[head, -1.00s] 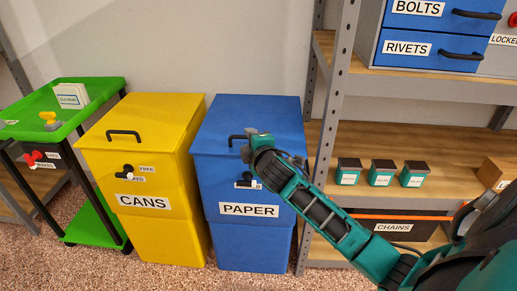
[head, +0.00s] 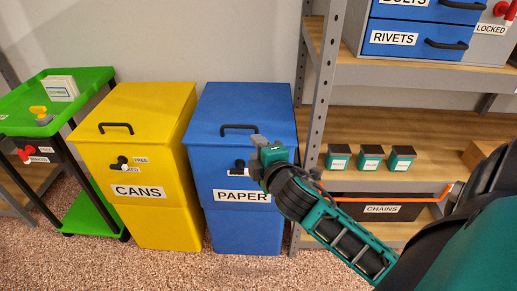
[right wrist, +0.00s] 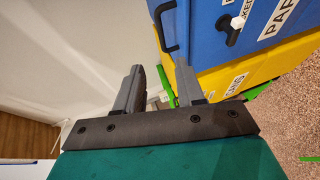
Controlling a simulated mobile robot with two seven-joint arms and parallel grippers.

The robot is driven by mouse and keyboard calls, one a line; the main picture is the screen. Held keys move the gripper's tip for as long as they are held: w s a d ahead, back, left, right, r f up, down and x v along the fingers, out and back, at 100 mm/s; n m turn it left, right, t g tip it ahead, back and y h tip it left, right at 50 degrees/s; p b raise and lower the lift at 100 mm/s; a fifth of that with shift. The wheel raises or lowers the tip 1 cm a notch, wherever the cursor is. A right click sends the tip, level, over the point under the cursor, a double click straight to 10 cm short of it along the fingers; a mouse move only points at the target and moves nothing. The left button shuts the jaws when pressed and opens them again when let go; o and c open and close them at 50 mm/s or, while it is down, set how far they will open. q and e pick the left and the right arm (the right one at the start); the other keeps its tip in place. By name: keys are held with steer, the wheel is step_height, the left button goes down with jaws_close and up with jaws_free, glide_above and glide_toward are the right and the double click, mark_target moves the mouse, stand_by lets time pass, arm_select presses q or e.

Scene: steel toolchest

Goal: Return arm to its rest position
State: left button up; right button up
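My right arm reaches in from the lower right in the head view. Its gripper (head: 262,145) is in front of the upper right front of the blue PAPER bin (head: 233,232), just right of and below the bin's black lid handle (head: 240,127). In the right wrist view, the two grey fingers (right wrist: 157,75) stand apart with nothing between them, so the gripper is open and empty. The wrist view also shows the blue bin (right wrist: 204,35) upper right, apart from the fingers. My left gripper is not in view.
A yellow CANS bin (head: 165,222) stands left of the blue bin, and a green cart (head: 82,92) further left. A steel shelf unit (head: 326,95) is on the right, with small boxes (head: 371,158) and a CHAINS drawer (head: 350,208). Speckled floor is clear in front.

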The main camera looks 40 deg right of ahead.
stand_by(0.3)
steer(key=s+a+f+m+g+y, duration=0.2)
steer(key=s+a+f+m+y, duration=0.2)
steer(key=s+a+f+m, duration=0.25)
steer(key=s+a+f+m+g+y, duration=0.25)
steer(key=s+a+f, duration=0.25)
steer(key=a+f, duration=0.4)
arm_select(q)
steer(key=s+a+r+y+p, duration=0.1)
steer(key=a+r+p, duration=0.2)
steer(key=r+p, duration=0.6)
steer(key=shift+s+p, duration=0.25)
steer(key=shift+p, duration=1.95)
arm_select(e)
step_height(320, 180, up, 10)
steer(key=s+m, duration=0.2)
steer(key=shift+s+d, duration=0.25)
steer(key=shift+d, duration=0.15)
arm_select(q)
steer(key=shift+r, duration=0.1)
arm_select(e)
steer(key=shift+t, duration=0.25)
